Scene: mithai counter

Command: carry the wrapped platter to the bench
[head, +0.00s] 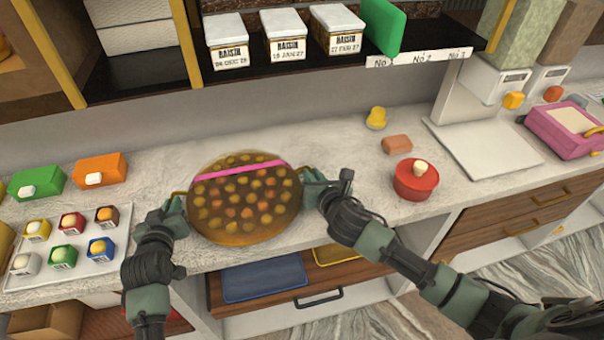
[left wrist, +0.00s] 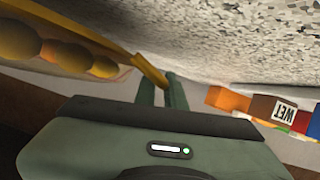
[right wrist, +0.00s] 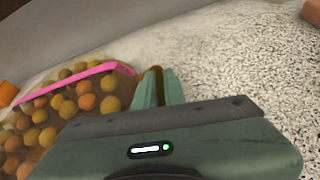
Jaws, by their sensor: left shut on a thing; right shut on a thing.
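The wrapped platter (head: 243,200) is a round tray of orange and yellow sweets under clear wrap with a pink band across it. It is at the counter's front edge in the head view; whether it touches the counter I cannot tell. My left gripper (head: 176,204) is shut on its left handle, and the handle shows between the fingers in the left wrist view (left wrist: 152,72). My right gripper (head: 312,180) is shut on its right handle, and the platter also shows in the right wrist view (right wrist: 60,110). The bench is not clearly identifiable.
A white tray (head: 100,268) of small coloured boxes stands left of the platter. A red pot (head: 415,180), a brown block (head: 397,144) and a yellow item (head: 376,118) stand to the right. A shelf (head: 270,72) with raisin boxes hangs behind. Drawers lie below the counter (head: 350,148).

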